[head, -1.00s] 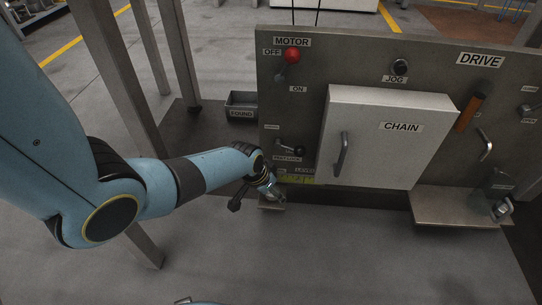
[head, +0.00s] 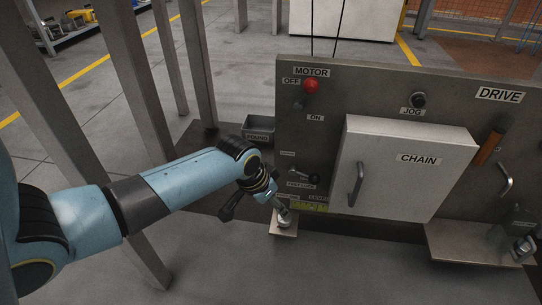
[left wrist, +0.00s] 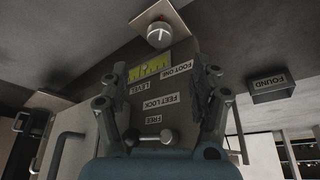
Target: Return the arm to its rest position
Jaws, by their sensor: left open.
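My left arm comes in from the left in the head view. Its gripper (head: 252,196) is in front of the lower left corner of the drive panel (head: 375,95), near a small ledge (head: 284,228) with a grey knob (head: 283,212). In the left wrist view the gripper (left wrist: 165,88) has its fingers spread wide with nothing between them. Beyond them are the FOOT ONE label (left wrist: 177,69), a yellow-green level gauge (left wrist: 149,66) and the FEET LOCK lever (left wrist: 148,138). The right gripper is not in view.
The white CHAIN cover (head: 405,165) with its handle is on the panel. A FOUND tray (head: 258,126) stands left of it. Grey posts (head: 196,65) rise near my arm. A second ledge (head: 470,245) juts out at right. Floor in front is open.

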